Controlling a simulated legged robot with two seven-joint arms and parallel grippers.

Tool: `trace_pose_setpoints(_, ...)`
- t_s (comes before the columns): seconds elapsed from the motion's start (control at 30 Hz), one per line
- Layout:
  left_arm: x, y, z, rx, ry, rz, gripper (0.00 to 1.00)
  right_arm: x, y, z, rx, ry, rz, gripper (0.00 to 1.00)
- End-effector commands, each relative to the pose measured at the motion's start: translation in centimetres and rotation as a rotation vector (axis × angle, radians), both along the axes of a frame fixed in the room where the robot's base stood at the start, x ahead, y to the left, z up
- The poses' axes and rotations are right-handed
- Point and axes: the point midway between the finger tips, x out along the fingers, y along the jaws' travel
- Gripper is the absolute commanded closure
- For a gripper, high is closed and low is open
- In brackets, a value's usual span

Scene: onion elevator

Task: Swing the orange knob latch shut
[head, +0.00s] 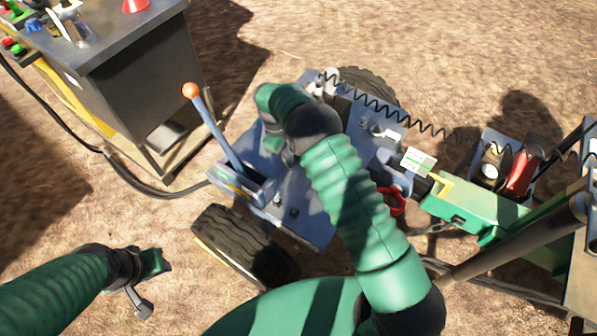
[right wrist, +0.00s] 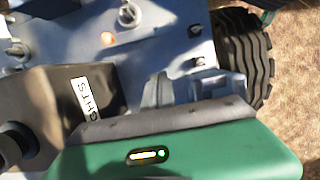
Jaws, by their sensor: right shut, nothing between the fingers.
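The orange knob (head: 190,90) tops a blue-grey lever (head: 217,132) that rises from a blue bracket on the left side of the blue trailer deck (head: 318,225). The lever leans up and to the left in the head view. My right gripper (head: 273,143) is low over the deck, to the right of the lever and apart from the knob. It is shut and empty, partly hidden by my own wrist. My left gripper (head: 145,287) hangs over bare ground at the lower left, far from the lever; its jaws are too small to judge.
A grey cabinet (head: 150,80) stands at the upper left, with a cable (head: 125,175) running from it to the deck. A tyre (head: 245,247) is below the lever. A green hitch beam (head: 475,208) and coiled cable (head: 400,113) are at the right. Open dirt lies at the left.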

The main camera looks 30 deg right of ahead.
Motion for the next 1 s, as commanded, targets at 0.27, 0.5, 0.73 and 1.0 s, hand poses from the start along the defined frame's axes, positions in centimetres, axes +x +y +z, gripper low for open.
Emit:
trace_pose_setpoints(0.27, 0.0, 0.0, -1.2, 0.000, 0.000, 0.000, 0.64, -1.3, -0.7, -5.8, -0.001, 0.004, -0.001, 1.00)
trace_pose_setpoints(0.5, 0.0, 0.0, -1.4, 0.000, 0.001, 0.000, 0.64, -3.3, -2.0, -8.6, -0.001, 0.002, -0.003, 1.00)
trace_pose_setpoints(0.73, 0.0, 0.0, -1.4, 0.000, 0.000, 0.000, 0.64, -5.3, -3.1, -8.7, 0.000, 0.000, -0.001, 1.00)
trace_pose_setpoints(1.0, 0.0, 0.0, -1.4, 0.000, 0.000, 0.000, 0.64, -5.4, -3.1, -8.7, 0.000, 0.000, -0.001, 1.00)
